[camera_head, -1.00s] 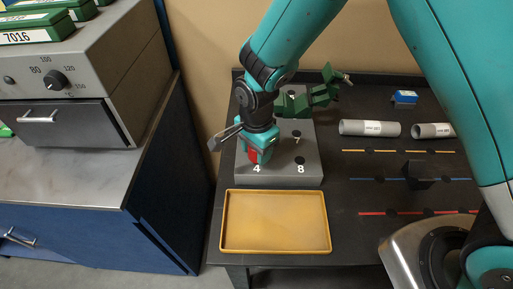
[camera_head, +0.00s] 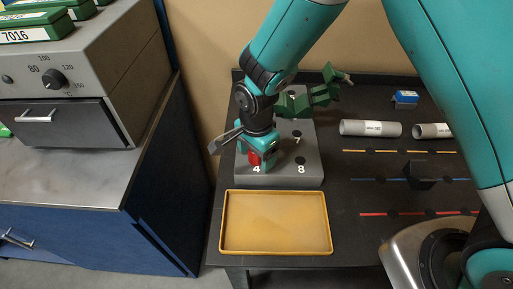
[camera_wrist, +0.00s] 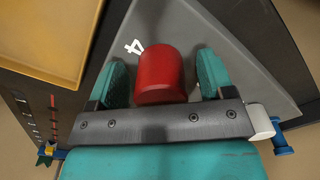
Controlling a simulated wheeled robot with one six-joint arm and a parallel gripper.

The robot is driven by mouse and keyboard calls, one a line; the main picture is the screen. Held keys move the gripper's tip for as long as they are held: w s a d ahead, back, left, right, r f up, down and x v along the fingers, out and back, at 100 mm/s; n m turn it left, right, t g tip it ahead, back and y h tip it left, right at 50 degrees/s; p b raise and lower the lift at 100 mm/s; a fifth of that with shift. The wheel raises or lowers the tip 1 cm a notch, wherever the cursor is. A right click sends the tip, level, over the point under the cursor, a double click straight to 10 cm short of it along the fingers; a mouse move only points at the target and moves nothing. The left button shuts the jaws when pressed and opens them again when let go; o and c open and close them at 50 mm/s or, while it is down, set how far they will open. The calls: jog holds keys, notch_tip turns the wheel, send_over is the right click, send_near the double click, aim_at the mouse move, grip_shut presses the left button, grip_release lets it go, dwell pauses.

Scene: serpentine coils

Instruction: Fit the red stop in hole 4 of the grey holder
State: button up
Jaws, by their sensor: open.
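The red stop (camera_wrist: 161,75) stands between my open gripper's fingers (camera_wrist: 160,82) in the wrist view, with a gap on each side. It is beside the white number 4 on the grey holder (camera_wrist: 222,45). In the head view the red stop (camera_head: 255,159) shows between the fingers of my gripper (camera_head: 256,160), at the front left of the grey holder (camera_head: 278,179), just behind the 4. Hole 4 itself is hidden by the stop. How deep the stop sits cannot be told. Holes 7 and 8 show empty on the right side.
An amber tray (camera_head: 275,249) lies in front of the holder. A green jointed piece (camera_head: 308,97) stands at the back of the holder. Two grey tubes (camera_head: 370,129) and a blue box (camera_head: 405,97) lie to the right. A dark block (camera_head: 419,175) stands near colored lines.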

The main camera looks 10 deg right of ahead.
notch_tip(320, 180, up, 16)
jog(key=b, duration=0.2)
jog(key=s+d+r+n+y, duration=0.2)
jog(key=s+d+r+n, duration=0.1)
jog(key=s+n, duration=0.6)
jog(key=s+d+r+n+y, duration=0.2)
jog(key=s+d+r+n, duration=0.1)
jog(key=s+n, duration=0.6)
jog(key=shift+s+d+r, duration=0.2)
jog(key=shift+s+d, duration=0.2)
jog(key=shift+d, duration=0.3)
jog(key=shift+c, duration=0.4)
